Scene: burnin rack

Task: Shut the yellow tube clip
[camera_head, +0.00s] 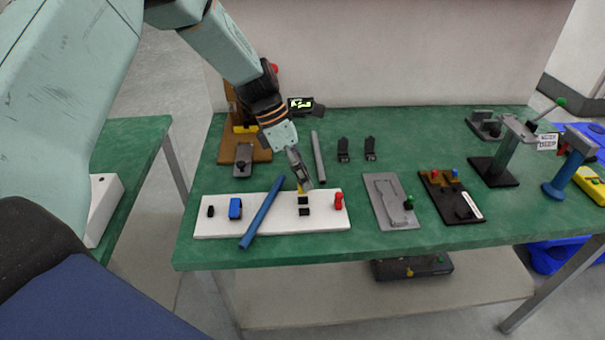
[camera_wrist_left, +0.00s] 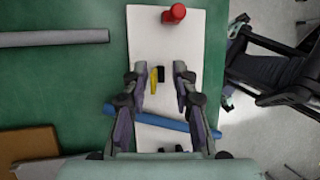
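The yellow tube clip (camera_head: 300,188) is mostly hidden behind my left gripper (camera_head: 304,183) in the head view. In the left wrist view the yellow clip (camera_wrist_left: 153,80) shows as a narrow upright-looking strip beside a small black block (camera_wrist_left: 161,74). It lies between the two fingertips of my left gripper (camera_wrist_left: 160,72), nearer the left finger. The fingers are apart, with a gap around the clip; I cannot tell whether one touches it. A white board (camera_head: 270,226) carries these parts. My right gripper is in neither view.
A blue tube (camera_head: 262,213) lies slanted across the board, left of the gripper. A blue clip (camera_head: 235,209) and a red piece (camera_head: 339,201) are on the board too. A grey tube (camera_head: 318,157) lies behind. A grey plate (camera_head: 391,203) stands to the right, with bare green table between.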

